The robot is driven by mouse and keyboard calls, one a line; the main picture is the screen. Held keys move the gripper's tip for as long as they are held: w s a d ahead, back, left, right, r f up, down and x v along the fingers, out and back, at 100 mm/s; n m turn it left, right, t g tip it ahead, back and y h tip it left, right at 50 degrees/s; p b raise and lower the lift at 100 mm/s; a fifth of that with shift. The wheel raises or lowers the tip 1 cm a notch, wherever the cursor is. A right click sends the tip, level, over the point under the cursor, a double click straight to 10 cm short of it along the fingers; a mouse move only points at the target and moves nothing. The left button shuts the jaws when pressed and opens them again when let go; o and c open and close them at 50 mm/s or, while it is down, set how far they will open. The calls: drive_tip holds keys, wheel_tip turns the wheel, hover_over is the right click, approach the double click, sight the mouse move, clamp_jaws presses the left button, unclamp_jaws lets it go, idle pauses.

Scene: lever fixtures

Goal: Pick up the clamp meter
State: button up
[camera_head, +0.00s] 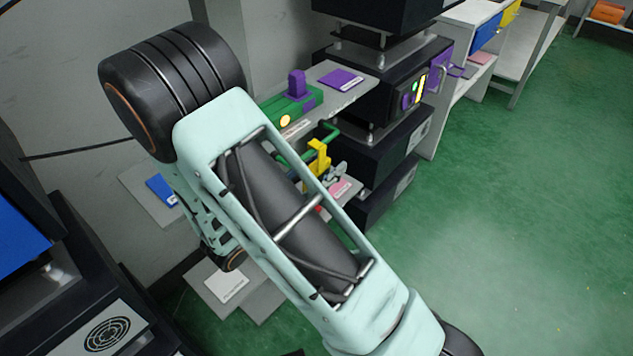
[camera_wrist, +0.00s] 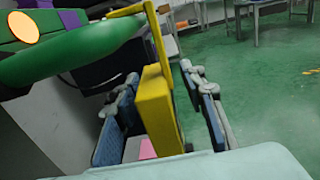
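A yellow upright piece with a green curved bar, which I take to be the clamp meter (camera_head: 318,158), is at the shelf edge in the head view. In the wrist view the yellow piece of the clamp meter (camera_wrist: 157,105) stands between the two fingers of my gripper (camera_wrist: 160,74), and the green bar runs off to the left. The fingers are apart, with a visible gap on the right side of the yellow piece. In the head view my gripper (camera_head: 335,173) is partly hidden behind my arm, beside the yellow piece.
A green and purple fixture (camera_head: 292,98) with a glowing orange button sits on the grey shelf above. A purple pad (camera_head: 341,78) lies near it. A pink pad (camera_head: 340,188) lies below the clamp meter. Black cabinets (camera_head: 388,150) stand to the right. Green floor is open further right.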

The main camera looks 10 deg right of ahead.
drive_tip(key=shift+x, duration=1.35)
clamp_jaws()
